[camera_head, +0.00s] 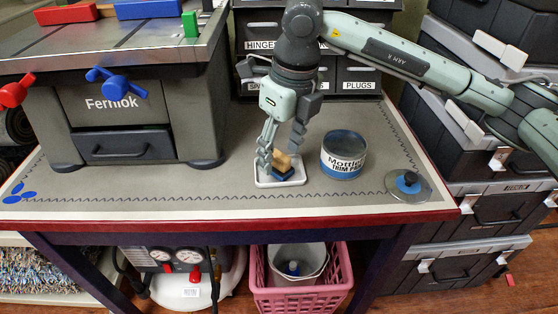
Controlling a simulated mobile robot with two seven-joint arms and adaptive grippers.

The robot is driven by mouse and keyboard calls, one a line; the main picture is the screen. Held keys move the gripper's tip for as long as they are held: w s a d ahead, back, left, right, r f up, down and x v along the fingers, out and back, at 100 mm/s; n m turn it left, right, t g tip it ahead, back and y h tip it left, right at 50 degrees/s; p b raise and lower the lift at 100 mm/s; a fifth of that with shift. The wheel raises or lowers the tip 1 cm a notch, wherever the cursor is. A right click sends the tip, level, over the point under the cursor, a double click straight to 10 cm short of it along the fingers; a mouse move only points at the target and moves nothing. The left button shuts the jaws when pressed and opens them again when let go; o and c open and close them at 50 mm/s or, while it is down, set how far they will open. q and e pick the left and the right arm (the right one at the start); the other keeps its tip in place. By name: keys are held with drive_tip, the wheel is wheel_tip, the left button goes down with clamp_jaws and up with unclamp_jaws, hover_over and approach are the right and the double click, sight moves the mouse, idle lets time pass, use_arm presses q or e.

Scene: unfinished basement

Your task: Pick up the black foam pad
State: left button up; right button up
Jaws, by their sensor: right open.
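A small tan block (283,161) sits in a white tray (260,183) on the workbench. A dark blue-black pad (284,174) shows under the tan block; it may be the foam pad, but its material is too small to tell. My right gripper (280,148) points down over the tray, its fingers open around the upper part of the tan block. One finger is at the block's left and the other is behind it to the right. I cannot tell whether either touches it. My left gripper is not in view.
A paint can (344,156) stands close to the right of the tray. A round disc with a black knob (408,182) lies near the bench's right corner. A large grey machine (120,115) fills the left, and labelled drawers (358,75) stand behind. The bench front is clear.

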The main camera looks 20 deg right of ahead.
drive_tip(key=shift+w+f, duration=0.15)
drive_tip(key=shift+f, duration=0.8)
drive_tip(key=shift+a, duration=0.1)
drive_tip(key=shift+c, duration=0.3)
drive_tip(key=c, duration=1.1)
drive_tip(key=shift+o, duration=0.2)
